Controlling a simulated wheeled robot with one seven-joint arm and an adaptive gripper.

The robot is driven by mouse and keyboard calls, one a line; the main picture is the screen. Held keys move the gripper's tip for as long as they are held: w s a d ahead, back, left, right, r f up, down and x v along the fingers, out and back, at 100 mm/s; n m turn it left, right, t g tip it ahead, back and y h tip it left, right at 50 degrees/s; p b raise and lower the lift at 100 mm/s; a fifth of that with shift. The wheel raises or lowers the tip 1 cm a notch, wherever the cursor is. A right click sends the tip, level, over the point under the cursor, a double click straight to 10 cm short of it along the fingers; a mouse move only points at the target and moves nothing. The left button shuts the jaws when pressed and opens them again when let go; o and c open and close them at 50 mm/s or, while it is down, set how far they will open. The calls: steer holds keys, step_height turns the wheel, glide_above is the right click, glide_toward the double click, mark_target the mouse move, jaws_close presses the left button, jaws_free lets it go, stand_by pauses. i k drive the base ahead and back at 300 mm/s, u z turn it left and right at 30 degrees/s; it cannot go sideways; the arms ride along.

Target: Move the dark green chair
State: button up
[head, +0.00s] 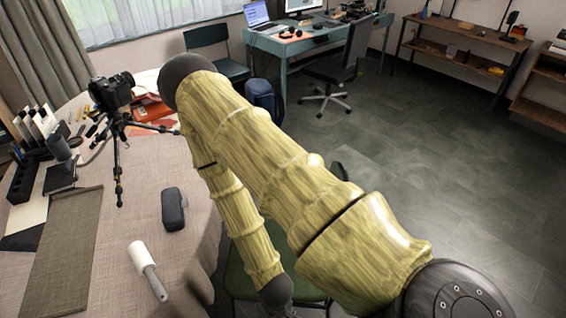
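A dark green chair (238,280) stands beside the near right side of the cloth-covered table, at the bottom middle. Part of its seat and legs show; my arm hides much of the rest. My arm rises from the lower right, bends over the table edge and comes back down across this chair. The arm's far end runs to the bottom edge, so my gripper's fingers are not visible. I cannot tell whether it touches the chair. Another dark chair (206,37), bluish green, stands behind the table near the window.
The table (100,262) on the left bears a camera on a tripod (112,95), a dark case (173,209) and a lint roller (146,268). A blue bag (262,97) and an office chair (334,78) stand near the desk (305,48). Open floor lies right.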

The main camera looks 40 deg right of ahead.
mark_target(237, 285)
steer(key=z, duration=3.2)
steer(key=k, duration=0.95)
steer(key=u, duration=1.35)
